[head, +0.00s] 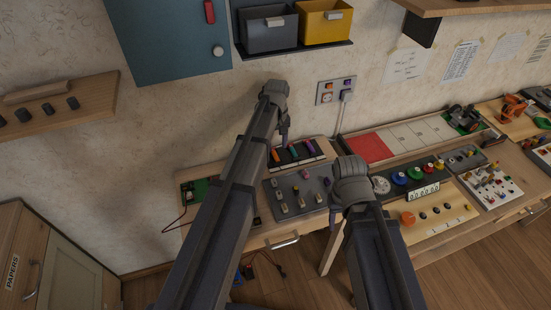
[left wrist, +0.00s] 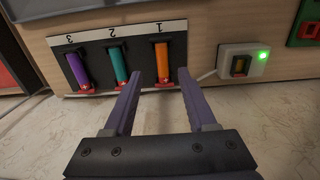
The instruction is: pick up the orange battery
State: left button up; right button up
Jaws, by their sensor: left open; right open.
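The orange battery (head: 275,155) stands in the slot marked 1 of a dark holder, beside a teal battery (head: 294,151) and a purple battery (head: 311,146). In the left wrist view the picture is turned over, and the orange battery (left wrist: 162,66) shows between the fingertips of my left gripper (left wrist: 159,76). That gripper is open and empty; I cannot tell how far its tips are from the battery. In the head view my left gripper (head: 284,136) hangs just above the holder. My right gripper (head: 336,212) is open, low beside the switch panel, its fingers mostly hidden.
A grey panel with several switches (head: 298,190) lies in front of the holder. A small box with a green light (left wrist: 241,62) is beside the holder. A wall socket (head: 336,91) with a plugged cable is behind. Bins (head: 325,22) hang above. More boards fill the right-hand tables.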

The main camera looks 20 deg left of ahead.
aim_at(275, 155)
pick_arm(q)
jog(key=f+b, duration=0.2)
jog(key=f, duration=0.1)
jog(key=f+b, duration=0.1)
jog(key=b, duration=0.1)
jog(key=shift+a+f, duration=0.25)
jog(key=shift+f, duration=0.05)
jog(key=shift+r, duration=0.1)
jog(key=shift+c, duration=0.3)
grip_shut()
